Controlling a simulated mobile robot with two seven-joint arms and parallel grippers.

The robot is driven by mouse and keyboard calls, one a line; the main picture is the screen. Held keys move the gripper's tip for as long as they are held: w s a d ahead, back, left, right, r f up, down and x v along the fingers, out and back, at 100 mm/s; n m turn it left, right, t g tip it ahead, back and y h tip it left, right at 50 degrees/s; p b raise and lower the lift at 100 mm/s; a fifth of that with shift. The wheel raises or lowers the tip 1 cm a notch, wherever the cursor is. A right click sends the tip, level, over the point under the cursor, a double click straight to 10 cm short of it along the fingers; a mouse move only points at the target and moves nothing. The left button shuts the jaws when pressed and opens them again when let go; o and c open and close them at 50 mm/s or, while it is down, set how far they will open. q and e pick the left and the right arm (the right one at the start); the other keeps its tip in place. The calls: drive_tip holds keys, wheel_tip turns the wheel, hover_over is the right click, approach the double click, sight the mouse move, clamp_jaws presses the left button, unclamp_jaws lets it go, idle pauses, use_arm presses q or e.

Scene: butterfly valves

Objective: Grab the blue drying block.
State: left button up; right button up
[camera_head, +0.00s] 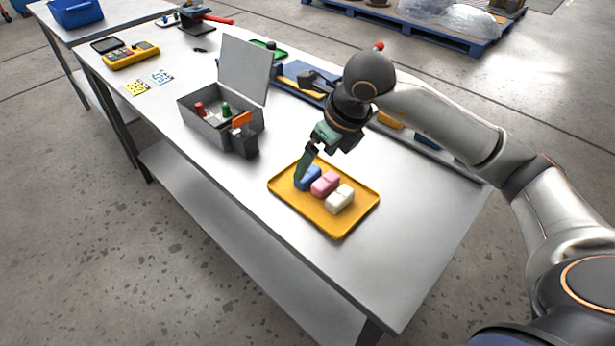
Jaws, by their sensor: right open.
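The blue drying block (311,181) sits on a yellow tray (334,232) near the front of the workbench, leftmost in a row of three blocks. A pink block (325,184) lies right beside it, and a white block (340,199) is at the right. My right gripper (304,176) comes down from above at the blue block. It is open, with a green finger in front of the block's left side. The other finger is hard to make out. Whether the fingers touch the block I cannot tell. My left gripper is out of view.
A grey open-lidded box (199,128) with red, green and orange items stands left of the tray. A yellow multimeter (131,56) and small cards lie farther left. Blue and yellow tools lie behind my gripper. The bench right of the tray (420,230) is clear.

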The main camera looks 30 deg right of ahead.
sight(308, 173)
drive_tip(key=shift+x, duration=2.75)
drive_tip(key=c, duration=1.3)
